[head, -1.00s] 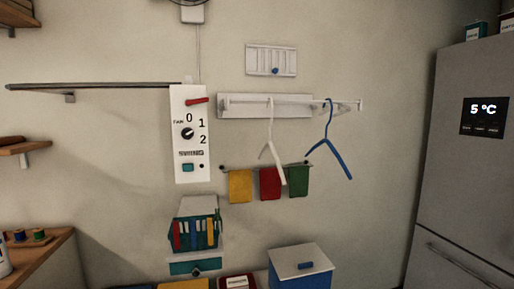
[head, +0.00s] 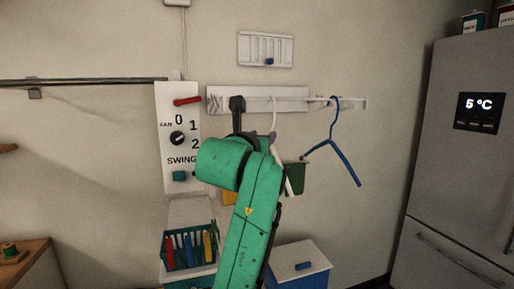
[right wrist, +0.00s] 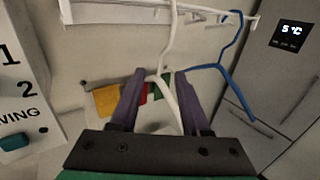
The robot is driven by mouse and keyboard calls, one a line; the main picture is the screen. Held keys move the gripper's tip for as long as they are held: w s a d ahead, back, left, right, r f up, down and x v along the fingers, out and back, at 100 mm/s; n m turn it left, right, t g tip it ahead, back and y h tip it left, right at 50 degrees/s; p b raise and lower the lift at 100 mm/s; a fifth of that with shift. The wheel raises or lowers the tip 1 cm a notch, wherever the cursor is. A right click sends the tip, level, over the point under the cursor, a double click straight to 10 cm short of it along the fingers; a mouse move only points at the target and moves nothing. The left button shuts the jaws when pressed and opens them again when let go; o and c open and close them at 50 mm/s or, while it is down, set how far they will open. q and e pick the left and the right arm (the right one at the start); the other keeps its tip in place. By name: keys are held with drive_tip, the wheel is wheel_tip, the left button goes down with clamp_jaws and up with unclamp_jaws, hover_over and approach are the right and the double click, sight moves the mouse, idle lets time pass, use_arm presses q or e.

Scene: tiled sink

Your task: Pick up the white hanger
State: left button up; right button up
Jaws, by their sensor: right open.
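The white hanger (head: 274,112) hangs by its hook from the white wall rail (head: 352,102). My green right arm hides much of its body in the head view. My right gripper (head: 270,136) is at the hanger's upper part, mostly hidden behind my own wrist. In the right wrist view my right gripper (right wrist: 160,74) is open, with its purple fingers on either side of the white hanger (right wrist: 167,98). The hanger's neck shows between the fingertips; I cannot tell whether they touch it. My left gripper is out of view.
A blue hanger (head: 346,165) hangs just right on the same rail, close to the right finger in the wrist view. Coloured cloths (right wrist: 107,99) hang behind. A switch panel (head: 178,150) is at left, a fridge (head: 460,180) at right.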

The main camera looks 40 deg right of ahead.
sight(271, 130)
drive_tip(key=p+x, duration=0.3)
drive_tip(key=x, duration=0.5)
drive_tip(key=shift+d+p, duration=0.15)
drive_tip(key=shift+p, duration=0.25)
drive_tip(key=p+x, duration=0.4)
drive_tip(key=shift+w+d+r, duration=0.15)
drive_tip(key=shift+w+d, duration=0.05)
drive_tip(key=shift+d, duration=0.1)
drive_tip(key=shift+w+d+f, duration=0.15)
drive_tip(key=shift+d+f, duration=0.1)
drive_tip(key=shift+f, duration=0.05)
drive_tip(key=shift+a+r, duration=0.1)
drive_tip(key=shift+a, duration=0.15)
clamp_jaws()
